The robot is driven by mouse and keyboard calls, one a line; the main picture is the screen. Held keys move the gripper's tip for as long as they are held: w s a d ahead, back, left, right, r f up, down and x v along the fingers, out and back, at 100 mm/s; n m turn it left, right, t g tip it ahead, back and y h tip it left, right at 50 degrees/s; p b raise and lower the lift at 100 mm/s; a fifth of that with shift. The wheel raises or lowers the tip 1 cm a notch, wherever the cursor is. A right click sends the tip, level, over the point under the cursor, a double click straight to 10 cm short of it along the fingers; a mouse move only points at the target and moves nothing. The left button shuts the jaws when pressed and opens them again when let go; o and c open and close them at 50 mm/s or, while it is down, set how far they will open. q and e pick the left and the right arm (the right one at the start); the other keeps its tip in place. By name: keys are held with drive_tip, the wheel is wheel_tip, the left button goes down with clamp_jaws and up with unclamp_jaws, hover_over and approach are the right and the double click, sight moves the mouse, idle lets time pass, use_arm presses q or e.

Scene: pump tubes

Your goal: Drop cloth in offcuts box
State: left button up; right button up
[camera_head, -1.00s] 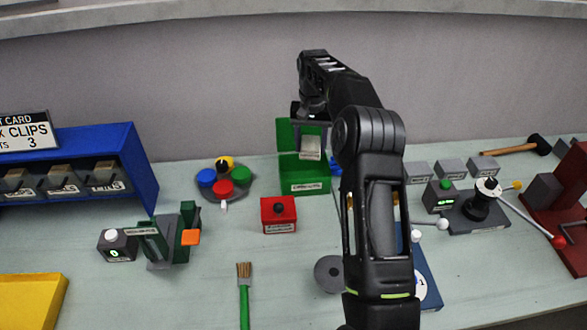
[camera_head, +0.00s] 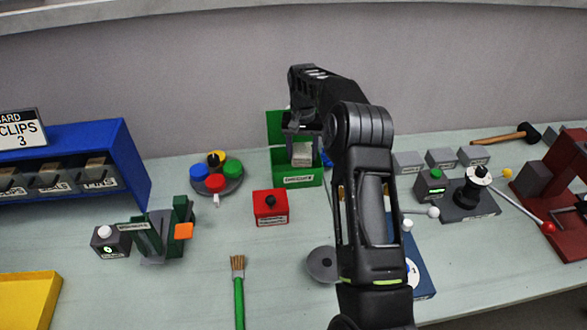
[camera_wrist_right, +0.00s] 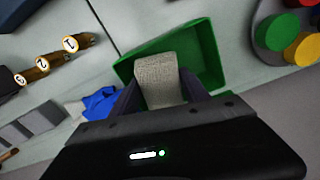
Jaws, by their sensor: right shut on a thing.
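A grey-beige cloth (camera_head: 302,154) hangs from my right gripper (camera_head: 301,130), at the mouth of the green box (camera_head: 298,181). The box stands at the back of the bench with its lid raised behind it; its label is too small to read. In the right wrist view the cloth (camera_wrist_right: 157,80) is between the two fingers of my right gripper (camera_wrist_right: 160,98). Its free end is over the opening of the green box (camera_wrist_right: 207,40). Whether it touches the box floor cannot be told. My left gripper is not in view.
A blue crumpled thing (camera_wrist_right: 100,103) lies right beside the box. A disc with coloured knobs (camera_head: 217,178) and a red box (camera_head: 270,207) stand to the left. Grey blocks (camera_head: 441,158) are to the right. A brush (camera_head: 238,290) lies in front.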

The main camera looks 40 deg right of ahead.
drive_tip(key=shift+f, duration=0.15)
drive_tip(key=o, duration=1.4)
drive_tip(key=shift+r, duration=0.3)
wheel_tip(320, 180, up, 6)
drive_tip(key=shift+r+b, duration=0.1)
drive_tip(key=shift+b, duration=0.55)
drive_tip(key=shift+r, duration=0.55)
